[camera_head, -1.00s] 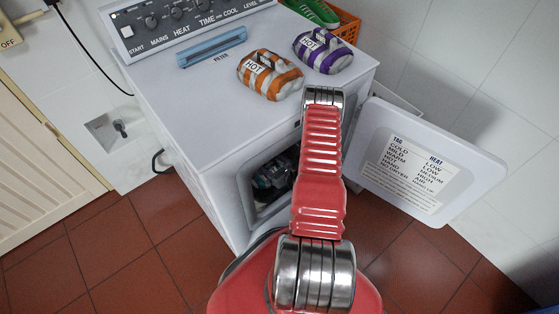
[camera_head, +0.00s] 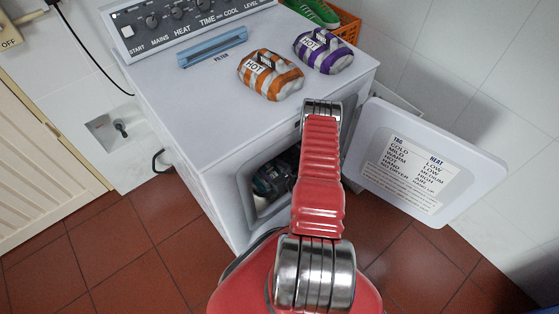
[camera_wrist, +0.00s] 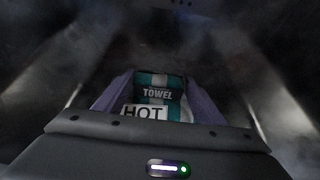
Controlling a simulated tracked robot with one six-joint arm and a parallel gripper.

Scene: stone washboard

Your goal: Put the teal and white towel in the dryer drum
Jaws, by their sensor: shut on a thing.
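The dryer (camera_head: 215,140) stands with its door (camera_head: 415,165) swung open to the right. My red arm reaches down in front of the opening and hides part of it. My gripper (camera_head: 275,180) shows dimly inside the opening in the head view. In the wrist view my gripper (camera_wrist: 150,92) is shut on the teal and white towel (camera_wrist: 172,84), which carries the words TOWEL and HOT. Purple-grey fingers show on both sides of it. The grey metal dryer drum (camera_wrist: 255,70) surrounds them, dark and hazy. Whether the towel touches the drum is hidden.
An orange and white towel bundle (camera_head: 270,75) and a purple and white one (camera_head: 323,51) lie on the dryer top beside a blue filter (camera_head: 212,47). An orange basket (camera_head: 347,27) with a green item stands behind. The tiled floor (camera_head: 100,250) at left is clear.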

